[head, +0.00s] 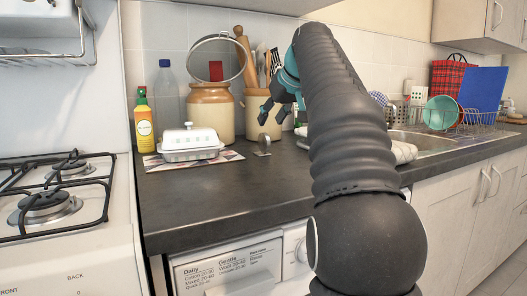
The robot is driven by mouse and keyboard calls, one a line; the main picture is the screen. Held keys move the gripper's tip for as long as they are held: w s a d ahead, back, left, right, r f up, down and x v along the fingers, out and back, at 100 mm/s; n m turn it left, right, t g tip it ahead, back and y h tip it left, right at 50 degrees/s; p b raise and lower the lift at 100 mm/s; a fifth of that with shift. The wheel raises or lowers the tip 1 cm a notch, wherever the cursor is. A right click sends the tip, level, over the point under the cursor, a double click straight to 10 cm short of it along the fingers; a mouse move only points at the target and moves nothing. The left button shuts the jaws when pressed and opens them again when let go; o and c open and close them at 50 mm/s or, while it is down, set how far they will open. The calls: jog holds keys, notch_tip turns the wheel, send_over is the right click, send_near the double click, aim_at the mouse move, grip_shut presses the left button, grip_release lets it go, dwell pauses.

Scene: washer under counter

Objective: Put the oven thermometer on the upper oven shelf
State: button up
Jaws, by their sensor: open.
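A small metal dial-like object (262,145), which looks like the oven thermometer, stands upright on the dark worktop (215,192). It is right of the white butter dish (190,143). My gripper (274,111) is open and empty, above and slightly right of the thermometer and apart from it, in front of the utensil crock (262,125). My arm comes in from the lower right and covers part of the worktop. The cooker (65,262) is at the left edge with its front panel partly in view. No upper oven shelf can be made out.
Gas burners with black pan supports (62,178) are at left, under a wire rack (45,60). A yellow bottle (144,120), a clear bottle (168,95) and a large jar (211,112) stand behind the butter dish. The front worktop is clear. A sink (425,143) is at right.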

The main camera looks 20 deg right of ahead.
aim_at(266, 135)
jog(key=x, duration=0.4)
jog(key=shift+w+d+f+b, duration=0.1)
jog(key=shift+w+f+b, duration=0.1)
jog(key=shift+f+b, duration=0.15)
jog(key=x, duration=0.3)
jog(key=b+x, duration=0.1)
jog(key=shift+d+f, duration=0.3)
grip_shut()
